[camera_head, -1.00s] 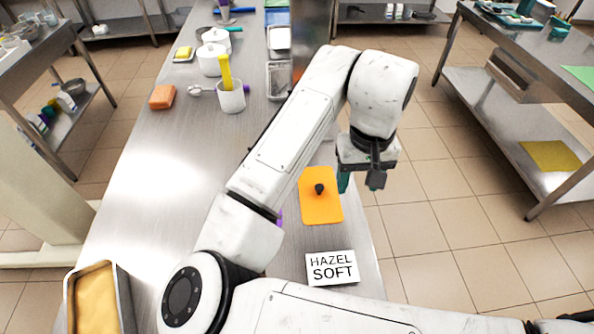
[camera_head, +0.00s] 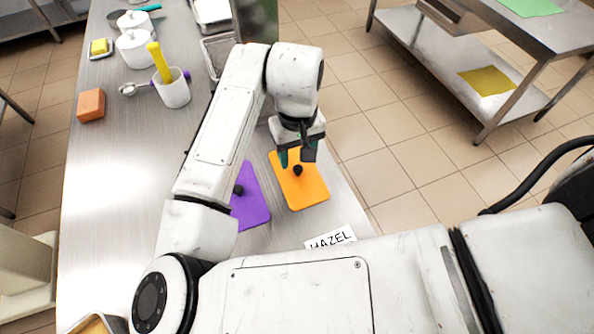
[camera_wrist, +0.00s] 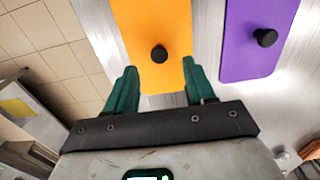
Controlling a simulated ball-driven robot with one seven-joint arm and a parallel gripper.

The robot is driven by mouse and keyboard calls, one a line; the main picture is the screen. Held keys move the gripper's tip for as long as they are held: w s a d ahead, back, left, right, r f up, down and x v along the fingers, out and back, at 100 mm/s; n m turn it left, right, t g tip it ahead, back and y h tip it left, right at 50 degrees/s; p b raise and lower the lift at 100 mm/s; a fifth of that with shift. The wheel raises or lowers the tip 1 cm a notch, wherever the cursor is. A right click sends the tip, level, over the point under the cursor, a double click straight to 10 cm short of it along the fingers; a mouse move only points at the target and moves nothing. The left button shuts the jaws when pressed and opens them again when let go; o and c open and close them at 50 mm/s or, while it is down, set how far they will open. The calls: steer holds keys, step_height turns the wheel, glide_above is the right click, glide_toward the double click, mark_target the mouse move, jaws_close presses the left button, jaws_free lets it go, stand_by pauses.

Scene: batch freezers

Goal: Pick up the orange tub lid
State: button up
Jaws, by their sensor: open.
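The orange tub lid (camera_head: 306,190) is a flat rectangle with a black knob (camera_head: 297,170), lying on the steel table near its right edge. In the wrist view the orange lid (camera_wrist: 150,22) is ahead of my gripper, its knob (camera_wrist: 159,54) roughly between and beyond the two green fingers. My gripper (camera_head: 297,157) is open and empty, over the far end of the lid in the head view; it also shows in the wrist view (camera_wrist: 160,88). The exact height above the lid is hard to tell.
A purple lid (camera_head: 249,200) with a black knob lies just left of the orange one, partly behind my arm. A HAZEL label card (camera_head: 330,239) lies nearer. A white cup (camera_head: 173,92), orange block (camera_head: 91,105) and white pots (camera_head: 136,48) stand farther left.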

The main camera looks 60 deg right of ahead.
mark_target(298, 168)
steer(key=shift+s+a+f+p, duration=0.15)
steer(key=shift+f+p, duration=0.15)
steer(key=shift+f, duration=1.85)
jaws_close()
